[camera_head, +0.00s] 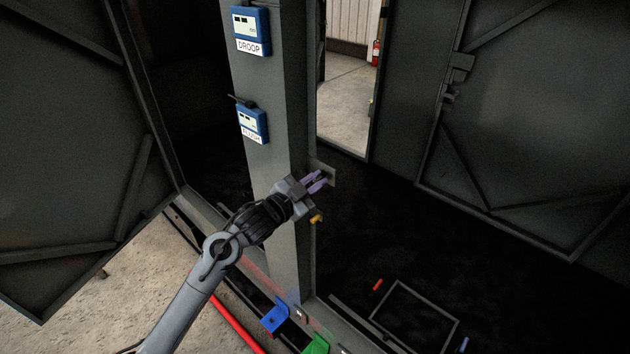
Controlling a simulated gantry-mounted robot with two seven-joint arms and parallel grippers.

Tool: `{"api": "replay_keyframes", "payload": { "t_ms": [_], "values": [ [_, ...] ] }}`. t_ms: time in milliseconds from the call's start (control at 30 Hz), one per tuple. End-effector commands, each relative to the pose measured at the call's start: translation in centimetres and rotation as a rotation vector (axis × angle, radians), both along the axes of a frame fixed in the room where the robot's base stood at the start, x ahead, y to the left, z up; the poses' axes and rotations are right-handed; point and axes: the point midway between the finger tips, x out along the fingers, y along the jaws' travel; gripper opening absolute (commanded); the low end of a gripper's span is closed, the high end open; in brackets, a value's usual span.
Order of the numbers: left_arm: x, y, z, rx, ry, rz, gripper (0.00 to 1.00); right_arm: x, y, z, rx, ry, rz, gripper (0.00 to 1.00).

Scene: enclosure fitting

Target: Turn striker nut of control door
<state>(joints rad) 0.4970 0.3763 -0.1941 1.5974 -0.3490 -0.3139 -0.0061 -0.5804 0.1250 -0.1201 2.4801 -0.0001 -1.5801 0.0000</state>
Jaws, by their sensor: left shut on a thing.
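My left gripper (318,181) is at the right side of the grey centre post (288,240), with its purple fingers shut at a small grey striker plate (327,171). The striker nut sits between the fingertips and is mostly hidden by them. An open dark door (75,150) stands on the left and another (540,130) on the right. No label shows which is the control door. My right gripper is not in view.
Two blue boxes, labelled DROOP (251,24) and FLUSH (252,122), are on the post. A yellow piece (315,217) juts out below my gripper. Blue (275,317) and green (316,346) brackets sit at the sill.

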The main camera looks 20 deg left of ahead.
Motion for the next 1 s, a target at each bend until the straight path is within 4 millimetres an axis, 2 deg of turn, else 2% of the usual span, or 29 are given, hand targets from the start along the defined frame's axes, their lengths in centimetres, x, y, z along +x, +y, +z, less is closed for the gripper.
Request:
{"api": "replay_keyframes", "payload": {
  "t_ms": [100,133,267,667,867,1000],
  "values": [
    [0.0,0.0,0.0,0.000,-0.002,0.000,0.00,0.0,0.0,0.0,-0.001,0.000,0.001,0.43],
    [0.0,0.0,0.0,0.000,-0.002,0.000,0.18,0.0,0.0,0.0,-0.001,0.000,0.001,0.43],
    [0.0,0.0,0.0,0.001,-0.001,-0.001,0.37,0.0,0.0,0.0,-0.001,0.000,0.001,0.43],
    [-0.5,0.2,-0.1,0.001,-0.001,0.001,0.37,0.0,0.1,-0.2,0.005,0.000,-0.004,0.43],
    [-2.7,1.0,-0.3,0.004,-0.001,0.000,0.37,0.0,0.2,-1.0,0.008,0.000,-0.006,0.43],
    [-5.1,2.0,-0.3,0.003,-0.002,-0.001,0.37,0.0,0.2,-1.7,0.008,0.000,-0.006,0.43]
  ]
}}
